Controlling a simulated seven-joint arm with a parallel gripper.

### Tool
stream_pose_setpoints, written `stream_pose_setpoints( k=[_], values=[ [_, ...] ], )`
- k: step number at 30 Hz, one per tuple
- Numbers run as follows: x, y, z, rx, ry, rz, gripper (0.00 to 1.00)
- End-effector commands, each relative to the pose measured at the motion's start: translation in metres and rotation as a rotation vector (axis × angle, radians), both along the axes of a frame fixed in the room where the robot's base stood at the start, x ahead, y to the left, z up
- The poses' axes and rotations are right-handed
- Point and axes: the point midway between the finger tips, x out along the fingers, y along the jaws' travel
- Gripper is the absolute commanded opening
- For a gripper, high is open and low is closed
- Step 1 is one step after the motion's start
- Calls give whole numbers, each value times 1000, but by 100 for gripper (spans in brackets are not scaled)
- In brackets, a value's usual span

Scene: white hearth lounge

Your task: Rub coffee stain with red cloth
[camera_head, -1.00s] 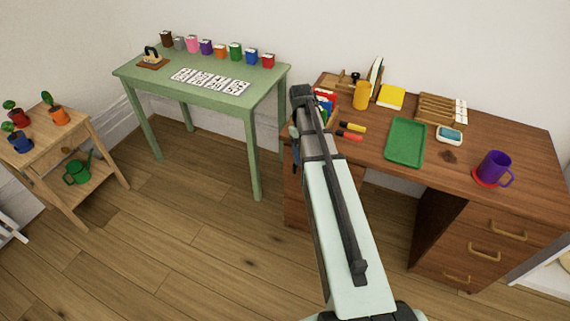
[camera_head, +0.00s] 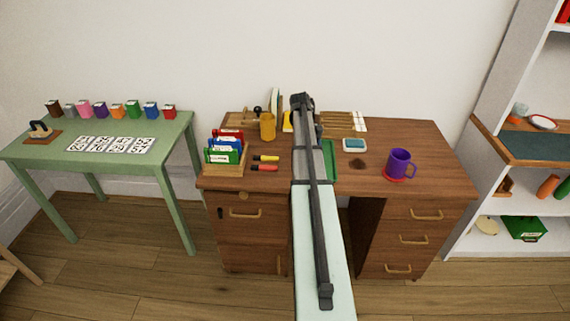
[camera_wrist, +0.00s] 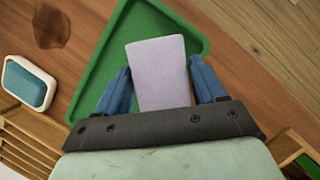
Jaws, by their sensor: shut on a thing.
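The coffee stain (camera_head: 358,163) is a dark brown patch on the wooden desk (camera_head: 435,150), between a green tray (camera_head: 331,160) and a purple mug (camera_head: 400,162). It also shows in the wrist view (camera_wrist: 50,27), at the upper left. My gripper (camera_wrist: 160,66) has blue fingers shut on a pale lilac, flat-faced block (camera_wrist: 158,75), held over the green tray (camera_wrist: 190,28). Whether it touches the tray cannot be told. In the head view my arm hides the gripper and part of the tray. I see no red cloth; the held thing looks lilac, not red.
A white dish with a blue sponge (camera_head: 355,146) lies behind the stain. Markers (camera_head: 265,163), a file holder (camera_head: 225,150) and a yellow cup (camera_head: 267,127) are left of my arm. Wooden racks (camera_head: 340,122) line the back.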

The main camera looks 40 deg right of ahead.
Motion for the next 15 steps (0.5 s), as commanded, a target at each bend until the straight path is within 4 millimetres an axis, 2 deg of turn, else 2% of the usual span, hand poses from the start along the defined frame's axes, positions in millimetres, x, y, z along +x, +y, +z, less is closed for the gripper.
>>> stream_pose_setpoints(
  k=[1, 6, 12, 15],
  values=[
    [-7, -22, 2, -2, 2, -6, 41],
    [-37, -82, 8, -3, 8, -5, 41],
    [-78, -146, 15, -1, 19, -5, 41],
    [-97, -170, 18, 0, 25, -3, 41]
  ],
)
